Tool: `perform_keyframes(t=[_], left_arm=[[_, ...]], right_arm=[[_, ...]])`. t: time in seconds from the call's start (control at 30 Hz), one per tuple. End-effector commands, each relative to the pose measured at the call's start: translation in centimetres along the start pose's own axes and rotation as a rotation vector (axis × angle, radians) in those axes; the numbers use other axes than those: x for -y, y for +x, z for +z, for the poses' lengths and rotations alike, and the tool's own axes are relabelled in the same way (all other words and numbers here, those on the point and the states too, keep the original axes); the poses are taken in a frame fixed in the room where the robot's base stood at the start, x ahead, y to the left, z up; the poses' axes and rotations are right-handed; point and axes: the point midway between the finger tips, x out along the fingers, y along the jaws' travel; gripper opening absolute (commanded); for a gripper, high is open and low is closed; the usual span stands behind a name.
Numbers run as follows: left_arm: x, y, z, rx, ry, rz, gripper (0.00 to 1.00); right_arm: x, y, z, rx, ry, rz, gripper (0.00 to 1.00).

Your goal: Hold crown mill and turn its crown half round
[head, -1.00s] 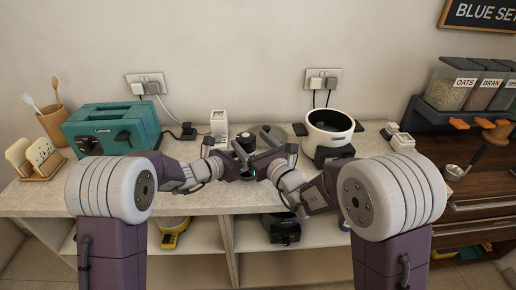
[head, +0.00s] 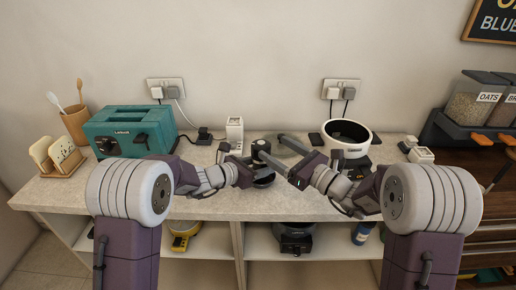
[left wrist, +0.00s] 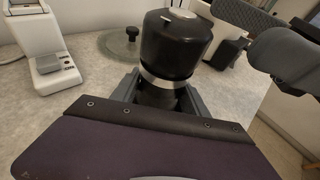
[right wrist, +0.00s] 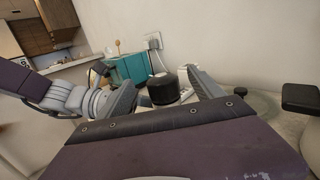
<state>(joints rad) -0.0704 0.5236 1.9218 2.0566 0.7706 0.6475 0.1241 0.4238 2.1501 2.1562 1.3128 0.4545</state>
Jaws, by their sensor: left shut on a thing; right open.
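The crown mill shows in the left wrist view as a dark body with a silver band and a wide black crown (left wrist: 178,42), upright. My left gripper (head: 262,176) is shut on the mill's body below the band; the fingers also show in the left wrist view (left wrist: 158,98). My right gripper (head: 279,151) is open to the right of the crown. In the right wrist view the crown (right wrist: 163,89) appears between its spread fingers (right wrist: 165,92), apparently with a gap. The mill's base is hidden.
A glass lid (left wrist: 119,46) lies behind the mill. A white device (head: 234,130) stands behind left, a white pot-like appliance (head: 347,134) behind right. A teal toaster (head: 128,132) is farther left. Bare counter (head: 215,208) lies in front.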

Motion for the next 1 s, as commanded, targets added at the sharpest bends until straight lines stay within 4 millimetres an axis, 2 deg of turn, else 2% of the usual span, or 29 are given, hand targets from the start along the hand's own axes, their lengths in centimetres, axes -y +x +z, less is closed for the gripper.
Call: perform_keyframes(t=[0.03,0.23,0.43,0.57,0.8,1.0], left_arm=[[0.0,0.0,0.1,0.002,0.0,0.0,0.0],[0.0,0.0,0.1,0.001,0.0,0.0,0.0],[0.0,0.0,0.0,0.001,0.0,0.0,0.0],[0.0,0.0,0.0,0.001,0.0,0.0,0.0],[0.0,0.0,0.1,0.001,0.0,0.0,0.0],[0.0,0.0,0.1,0.001,0.0,0.0,0.0]], right_arm=[[0.8,-0.5,-0.5,-0.01,0.002,0.042,0.76],[1.7,-2.2,-2.2,-0.062,0.018,0.175,0.76],[1.6,-2.0,-2.4,-0.071,0.019,0.194,0.76],[1.0,0.1,-2.6,-0.071,0.019,0.197,0.76],[-0.1,5.9,-3.0,-0.071,0.018,0.196,0.76],[-0.6,8.8,-3.2,-0.071,0.017,0.192,0.76]])
